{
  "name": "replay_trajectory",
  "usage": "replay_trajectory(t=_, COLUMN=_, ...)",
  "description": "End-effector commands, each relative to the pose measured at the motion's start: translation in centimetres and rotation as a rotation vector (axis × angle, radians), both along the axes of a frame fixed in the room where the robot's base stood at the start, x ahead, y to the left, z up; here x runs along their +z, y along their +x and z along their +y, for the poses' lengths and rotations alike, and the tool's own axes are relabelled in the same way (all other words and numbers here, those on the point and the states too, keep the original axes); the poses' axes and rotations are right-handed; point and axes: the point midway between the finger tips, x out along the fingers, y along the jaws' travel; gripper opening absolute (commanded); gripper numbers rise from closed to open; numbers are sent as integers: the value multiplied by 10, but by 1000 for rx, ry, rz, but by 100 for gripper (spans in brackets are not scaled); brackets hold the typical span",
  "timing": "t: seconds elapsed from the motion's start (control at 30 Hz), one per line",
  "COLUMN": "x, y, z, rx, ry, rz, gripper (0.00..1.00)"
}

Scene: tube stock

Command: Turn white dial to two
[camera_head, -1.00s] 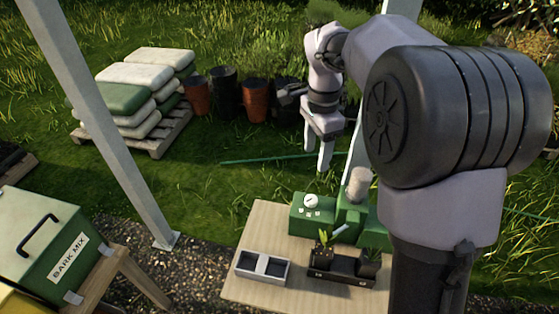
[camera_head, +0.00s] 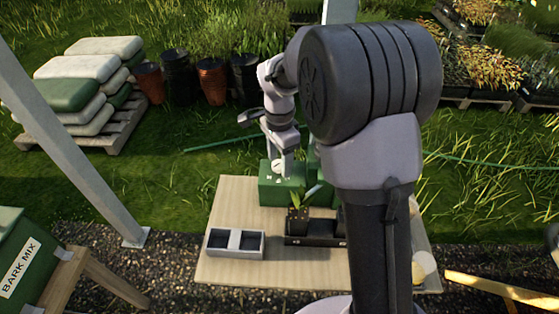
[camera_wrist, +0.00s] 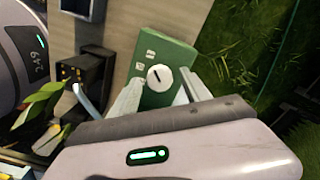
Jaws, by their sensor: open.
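The white dial (camera_wrist: 159,77) sits on the face of a green box (camera_wrist: 178,54) in the wrist view. It is round with a dark pointer line, and small pale labels lie beside it, too small to read. In the head view the dial (camera_head: 276,166) shows on the green box (camera_head: 272,190) at the back of the table. My gripper (camera_wrist: 157,92) is open, its two pale fingers on either side of the dial in the wrist view. I cannot tell whether they touch it. In the head view my gripper (camera_head: 279,160) hangs over the box.
A grey two-compartment tray (camera_head: 236,254) and a black tray (camera_head: 312,241) with a potted plant (camera_head: 298,214) stand on the wooden table (camera_head: 275,277), in front of the green box. A green bark mix bin (camera_head: 15,262) is at the lower left.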

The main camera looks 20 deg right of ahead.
Motion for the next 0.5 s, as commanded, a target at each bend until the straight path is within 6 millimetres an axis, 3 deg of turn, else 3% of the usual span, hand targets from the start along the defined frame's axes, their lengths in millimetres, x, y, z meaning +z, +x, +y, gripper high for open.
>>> replay_trajectory(t=0.07, x=0, y=0, z=0, rx=0, ry=0, rz=0, gripper=48)
replay_trajectory(t=0.3, x=0, y=0, z=0, rx=0, ry=0, rz=0, gripper=1)
replay_trajectory(t=0.5, x=1, y=0, z=0, rx=9, ry=0, rz=0, gripper=0)
